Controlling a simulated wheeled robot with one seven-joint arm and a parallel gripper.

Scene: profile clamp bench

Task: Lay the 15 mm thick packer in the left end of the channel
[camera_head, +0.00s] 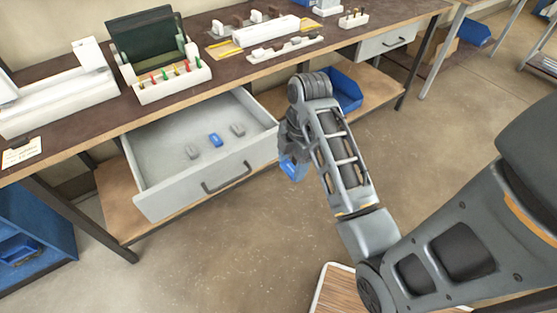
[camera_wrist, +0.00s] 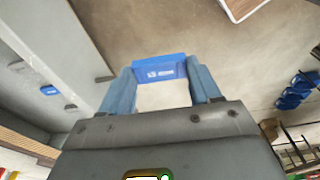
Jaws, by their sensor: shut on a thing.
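My gripper (camera_head: 291,158) hangs in the air just right of the open drawer, in front of the bench. It is shut on a blue packer (camera_wrist: 160,68), held across the two fingertips in the wrist view. White marking shows on the packer's face, too small to read surely. In the head view the held packer (camera_head: 292,169) shows only partly below my gripper. A long white piece (camera_head: 265,31) on the bench, between yellow strips, may be the channel; its inside cannot be made out.
The open drawer (camera_head: 160,139) holds another blue block (camera_head: 215,140) and two grey blocks (camera_head: 238,130). A white rack with coloured pegs (camera_head: 172,83) and a white rail (camera_head: 285,49) stand on the bench (camera_head: 222,78). A blue bin (camera_head: 345,90) sits on the lower shelf.

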